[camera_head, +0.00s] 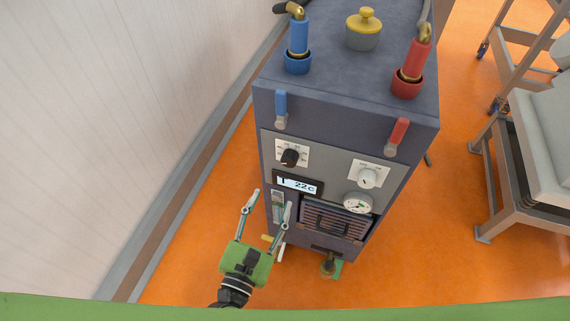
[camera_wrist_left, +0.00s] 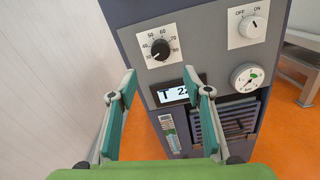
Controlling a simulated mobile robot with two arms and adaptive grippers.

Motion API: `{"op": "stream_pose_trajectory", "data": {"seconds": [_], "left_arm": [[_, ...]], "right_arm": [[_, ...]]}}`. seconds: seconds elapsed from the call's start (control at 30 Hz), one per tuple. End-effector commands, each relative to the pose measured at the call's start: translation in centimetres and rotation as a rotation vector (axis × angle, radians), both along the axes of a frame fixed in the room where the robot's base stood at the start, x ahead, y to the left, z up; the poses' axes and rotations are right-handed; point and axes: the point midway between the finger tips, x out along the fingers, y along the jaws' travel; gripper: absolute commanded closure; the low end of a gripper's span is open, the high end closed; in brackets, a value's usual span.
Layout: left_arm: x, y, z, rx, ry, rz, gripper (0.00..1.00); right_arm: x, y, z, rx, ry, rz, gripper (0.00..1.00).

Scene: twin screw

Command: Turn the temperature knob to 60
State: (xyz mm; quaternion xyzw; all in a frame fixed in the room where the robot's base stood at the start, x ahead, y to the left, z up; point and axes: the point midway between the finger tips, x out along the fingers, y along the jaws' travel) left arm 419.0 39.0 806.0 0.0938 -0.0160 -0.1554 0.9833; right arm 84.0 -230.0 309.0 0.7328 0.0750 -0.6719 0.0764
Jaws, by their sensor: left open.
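The black temperature knob (camera_head: 290,157) sits on a white dial plate at the upper left of the machine's front panel. It also shows in the left wrist view (camera_wrist_left: 160,49), with numbers such as 40, 50, 60, 70 and 80 around it. Its pointer seems to aim toward the lower left. The display (camera_head: 298,185) below it reads about 22C and is partly covered by a finger in the wrist view. My left gripper (camera_head: 272,205) is open and empty, in front of and below the knob, apart from it. My right gripper is not in view.
A white OFF/ON switch (camera_wrist_left: 253,25) and a round gauge (camera_wrist_left: 247,77) are right of the knob. A blue lever (camera_head: 281,108) and a red lever (camera_head: 397,135) hang above the panel. A wall stands at left; a metal cart (camera_head: 530,180) stands at right.

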Motion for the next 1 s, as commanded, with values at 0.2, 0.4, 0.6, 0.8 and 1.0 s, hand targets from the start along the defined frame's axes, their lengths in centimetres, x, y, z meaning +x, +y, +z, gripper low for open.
{"op": "stream_pose_trajectory", "data": {"seconds": [0.2,0.4,0.6,0.8,1.0], "left_arm": [[4.6,-1.4,0.3,0.0,-0.004,0.002,0.55],[8.4,-2.7,0.1,0.002,-0.003,0.002,0.55],[10.6,-3.5,0.0,0.005,-0.002,0.0,0.55],[11.3,-3.7,0.0,0.005,-0.002,0.0,0.55],[11.3,-3.7,0.0,0.005,-0.001,0.0,0.55]], "right_arm": [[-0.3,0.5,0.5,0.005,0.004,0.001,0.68],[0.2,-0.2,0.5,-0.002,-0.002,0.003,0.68],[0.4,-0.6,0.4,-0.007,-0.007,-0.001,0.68],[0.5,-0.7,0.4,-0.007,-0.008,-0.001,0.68],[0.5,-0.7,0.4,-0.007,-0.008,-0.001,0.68]]}}
